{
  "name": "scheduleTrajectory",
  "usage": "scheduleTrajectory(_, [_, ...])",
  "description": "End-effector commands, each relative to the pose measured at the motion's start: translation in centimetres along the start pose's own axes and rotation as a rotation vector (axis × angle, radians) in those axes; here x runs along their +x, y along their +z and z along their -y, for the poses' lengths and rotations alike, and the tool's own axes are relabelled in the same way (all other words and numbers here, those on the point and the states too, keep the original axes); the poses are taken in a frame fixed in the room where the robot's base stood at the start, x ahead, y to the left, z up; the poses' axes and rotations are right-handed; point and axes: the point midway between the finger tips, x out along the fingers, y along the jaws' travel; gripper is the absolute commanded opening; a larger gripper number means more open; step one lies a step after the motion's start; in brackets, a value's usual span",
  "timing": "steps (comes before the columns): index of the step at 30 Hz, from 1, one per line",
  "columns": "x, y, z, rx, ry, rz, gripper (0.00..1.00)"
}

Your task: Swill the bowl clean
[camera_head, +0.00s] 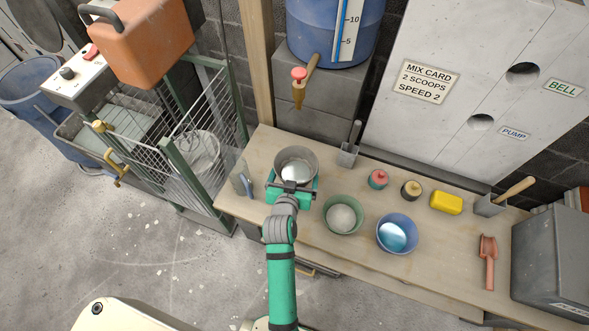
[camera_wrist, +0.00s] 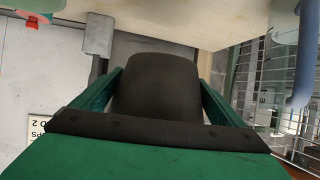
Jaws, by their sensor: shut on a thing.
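A grey metal bowl (camera_head: 297,157) is between the green fingers of my gripper (camera_head: 292,186), over the left end of the bench. Pale contents show inside it. In the wrist view, the dark rounded side of the bowl (camera_wrist: 157,85) fills the space between the fingers, and my gripper (camera_wrist: 158,95) is shut on it. The bowl looks roughly upright; I cannot tell whether it clears the bench. A green bowl (camera_head: 343,216) with pale grey contents and a blue bowl (camera_head: 398,233) with blue liquid stand to its right.
A blue tank (camera_head: 330,35) has a tap (camera_head: 299,92) with a red knob, behind the bowl. The bench (camera_head: 420,270) also bears small jars (camera_head: 378,179), a yellow block (camera_head: 446,203), a red scoop (camera_head: 488,262) and holders. A wire cage (camera_head: 205,140) stands left.

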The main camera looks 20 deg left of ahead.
Motion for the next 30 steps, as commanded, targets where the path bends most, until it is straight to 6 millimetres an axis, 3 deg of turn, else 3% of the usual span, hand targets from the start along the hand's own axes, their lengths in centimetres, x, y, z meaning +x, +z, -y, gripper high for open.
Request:
scheduleTrajectory(16, [-1.9, -3.4, 0.0, 0.0, 0.0, -0.003, 0.56])
scheduleTrajectory(17, [-1.8, -3.5, 0.8, 0.0, -0.004, -0.003, 0.56])
scheduleTrajectory(19, [-1.3, -3.9, 4.2, -0.004, -0.008, -0.004, 0.56])
scheduleTrajectory(21, [-1.2, -3.8, 5.1, -0.002, -0.001, -0.003, 0.56])
scheduleTrajectory(24, [-1.9, -3.3, 0.6, 0.003, 0.008, 0.0, 0.56])
scheduleTrajectory(26, [-2.0, -3.3, -0.3, 0.002, 0.002, -0.002, 0.56])
scheduleTrajectory(30, [-1.2, -3.9, 5.0, -0.003, -0.006, -0.005, 0.56])
